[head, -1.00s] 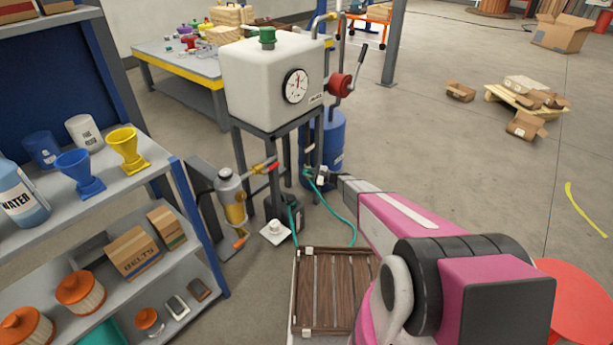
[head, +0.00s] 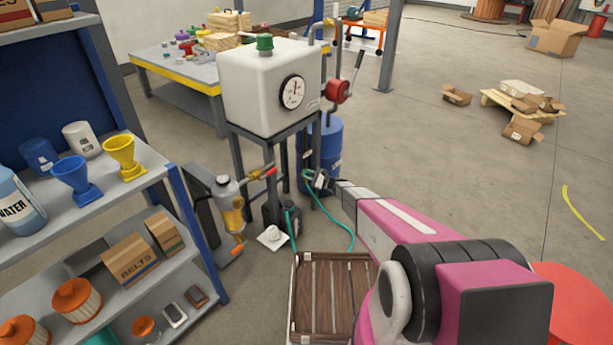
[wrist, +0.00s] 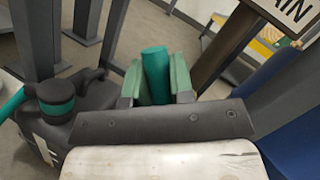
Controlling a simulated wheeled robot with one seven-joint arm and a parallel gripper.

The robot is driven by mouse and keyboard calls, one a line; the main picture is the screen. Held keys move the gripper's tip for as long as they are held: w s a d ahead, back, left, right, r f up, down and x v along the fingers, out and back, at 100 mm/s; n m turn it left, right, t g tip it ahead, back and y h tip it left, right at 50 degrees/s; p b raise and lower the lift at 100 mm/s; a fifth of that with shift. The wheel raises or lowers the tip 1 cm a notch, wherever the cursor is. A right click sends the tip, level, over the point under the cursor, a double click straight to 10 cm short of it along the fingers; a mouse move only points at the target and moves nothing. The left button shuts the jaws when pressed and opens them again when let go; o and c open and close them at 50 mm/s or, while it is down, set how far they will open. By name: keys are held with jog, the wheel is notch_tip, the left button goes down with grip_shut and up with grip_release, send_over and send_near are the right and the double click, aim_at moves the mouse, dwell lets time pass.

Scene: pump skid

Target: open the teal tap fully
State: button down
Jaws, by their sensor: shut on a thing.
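The bar stands upright between the two pale green finger pads. The tap's body and spout are hidden behind the gripper's dark crossbar. In the head view my gripper (head: 319,181) is small, beside the tank stand's legs and in front of the blue drum. The tap itself is too small to make out there. A teal hose (head: 336,220) runs from near my gripper down to the floor.
A white tank (head: 255,95) with a gauge (head: 292,92) sits on a dark stand above. A black jug (wrist: 60,105) with a teal band is left of my gripper. A blue drum (head: 328,150) is close behind.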

jog(key=c, duration=1)
grip_release()
